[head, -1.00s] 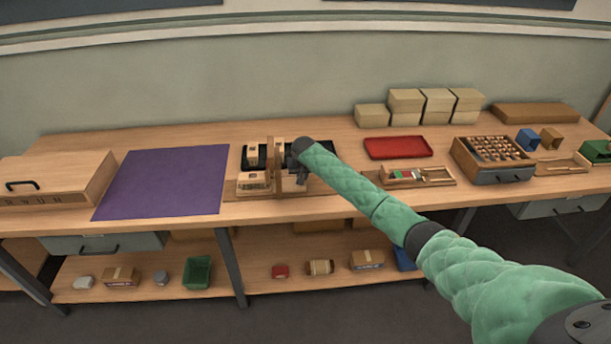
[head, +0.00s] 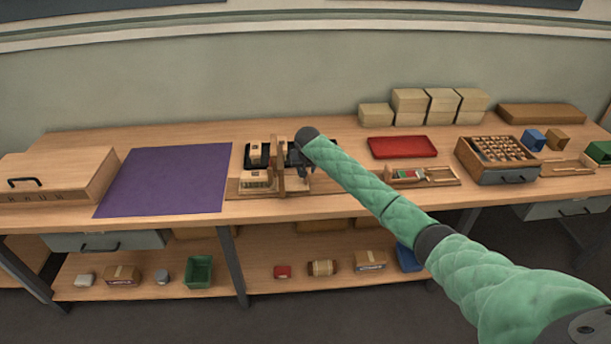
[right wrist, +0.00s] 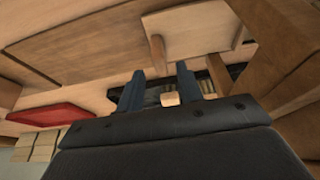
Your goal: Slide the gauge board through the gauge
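The gauge (head: 278,168) is a wooden upright frame on a flat wooden base at the middle of the table. A pale block-like piece (head: 256,178) sits on the base at its left; I cannot tell whether it is the gauge board. My right gripper (head: 298,165) is just right of the upright, pointing down, its tips partly hidden. In the right wrist view its two blue-grey fingers (right wrist: 158,78) stand apart with nothing clearly held. A pale board (right wrist: 190,28) with a round peg (right wrist: 158,54) lies just beyond the fingertips. My left gripper is out of view.
A black tray (head: 318,184) lies behind and beside the gauge. A purple mat (head: 165,180) is to the left, with bare surface. A red tray (head: 402,147), a small wooden holder (head: 425,182) and a drawer box (head: 500,160) stand to the right.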

